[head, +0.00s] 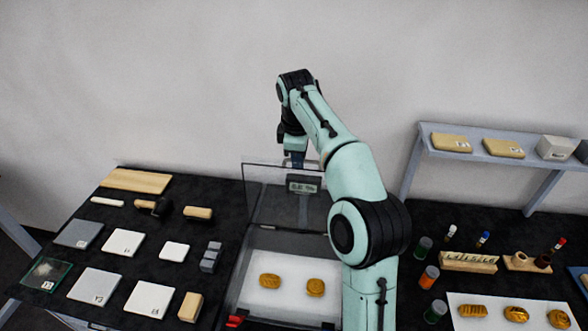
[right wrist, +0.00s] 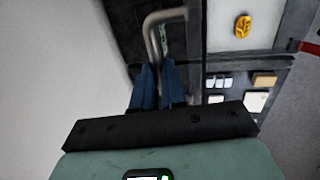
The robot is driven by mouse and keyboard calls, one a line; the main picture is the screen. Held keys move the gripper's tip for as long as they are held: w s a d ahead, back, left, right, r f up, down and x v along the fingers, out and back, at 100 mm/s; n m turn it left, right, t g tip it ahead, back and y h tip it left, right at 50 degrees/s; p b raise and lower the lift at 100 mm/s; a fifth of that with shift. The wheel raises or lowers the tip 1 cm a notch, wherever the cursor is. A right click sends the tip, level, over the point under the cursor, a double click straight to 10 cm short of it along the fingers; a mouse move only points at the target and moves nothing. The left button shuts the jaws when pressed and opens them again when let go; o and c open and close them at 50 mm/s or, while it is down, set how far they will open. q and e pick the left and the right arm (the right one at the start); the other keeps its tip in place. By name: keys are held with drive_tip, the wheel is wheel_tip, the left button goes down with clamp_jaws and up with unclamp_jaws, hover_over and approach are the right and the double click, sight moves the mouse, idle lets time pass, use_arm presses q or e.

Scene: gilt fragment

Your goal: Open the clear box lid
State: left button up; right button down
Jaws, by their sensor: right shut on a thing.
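The clear box (head: 240,297) stands in the middle of the table with a white floor. Two gold fragments (head: 269,281) lie in it. Its clear lid (head: 262,200) stands raised, roughly upright, along the back of the box. My right gripper (head: 296,160) is at the lid's upper edge, with my arm covering the lid's right part. In the right wrist view my blue fingers (right wrist: 158,75) are closed around a grey bar handle (right wrist: 152,35). My left gripper is not in view.
White and grey tiles (head: 123,243), a brush and small blocks lie left of the box. On the right stand jars (head: 429,277), a wooden vial rack (head: 468,262) and a white sheet with several gold pieces. A raised shelf (head: 480,150) is at the back right.

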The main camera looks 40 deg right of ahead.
drive_tip(key=shift+w+d+f, duration=0.25)
drive_tip(key=shift+w+d, duration=0.1)
drive_tip(key=shift+d, duration=0.25)
drive_tip(key=shift+w+d+f, duration=0.25)
drive_tip(key=shift+w+d, duration=0.1)
drive_tip(key=shift+d, duration=0.2)
drive_tip(key=shift+r, duration=0.1)
drive_tip(key=shift+d, duration=0.25)
drive_tip(key=c, duration=1.2)
unclamp_jaws()
drive_tip(key=shift+w+d, duration=0.1)
drive_tip(key=shift+w, duration=0.05)
drive_tip(key=shift+w+d+f, duration=0.2)
drive_tip(key=shift+d+f, duration=0.05)
drive_tip(key=shift+a, duration=0.2)
drive_tip(key=shift+a, duration=0.1)
